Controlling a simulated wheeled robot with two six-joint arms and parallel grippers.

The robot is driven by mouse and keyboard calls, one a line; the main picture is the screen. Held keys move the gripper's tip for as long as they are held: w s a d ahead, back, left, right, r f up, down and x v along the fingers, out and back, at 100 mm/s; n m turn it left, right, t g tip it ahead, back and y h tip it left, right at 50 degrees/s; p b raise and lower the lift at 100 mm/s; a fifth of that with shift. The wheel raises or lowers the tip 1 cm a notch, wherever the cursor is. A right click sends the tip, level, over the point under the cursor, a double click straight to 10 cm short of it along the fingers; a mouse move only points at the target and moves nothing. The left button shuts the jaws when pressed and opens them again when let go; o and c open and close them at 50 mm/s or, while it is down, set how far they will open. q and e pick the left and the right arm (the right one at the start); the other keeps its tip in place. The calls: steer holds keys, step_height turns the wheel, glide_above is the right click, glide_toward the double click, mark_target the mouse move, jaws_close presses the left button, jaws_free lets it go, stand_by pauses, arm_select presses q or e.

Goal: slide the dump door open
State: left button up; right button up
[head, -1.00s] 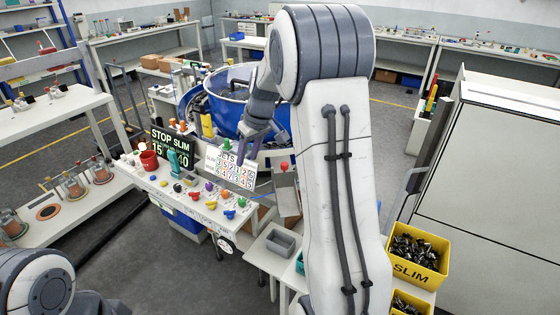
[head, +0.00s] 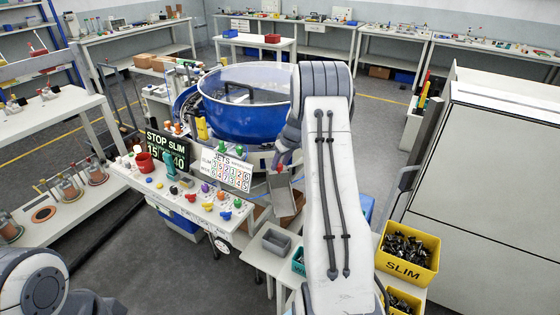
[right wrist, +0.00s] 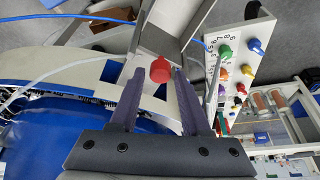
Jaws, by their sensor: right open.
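A red knob (head: 280,168) stands at the top of a grey metal chute (head: 282,197), beside the blue bowl (head: 245,120). I take the knob to be the handle of the dump door; the door panel itself is hard to make out. My right gripper (head: 278,158) is at the knob. In the right wrist view, the red knob (right wrist: 160,70) sits between the tips of the open right gripper (right wrist: 155,78), with a gap on both sides. The chute (right wrist: 180,22) lies just beyond the tips. My left gripper is not in view; only part of my left arm shows at the lower left.
A control panel (head: 190,197) with coloured knobs and a red cup (head: 145,161) stands left of the chute. A grey bin (head: 276,240) is below it. A yellow SLIM bin (head: 408,252) of black parts is at the right, near a large cabinet (head: 490,170).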

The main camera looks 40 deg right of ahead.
steer(key=shift+w+f, duration=0.15)
steer(key=shift+f, duration=0.15)
jaws_close()
stand_by(1.3)
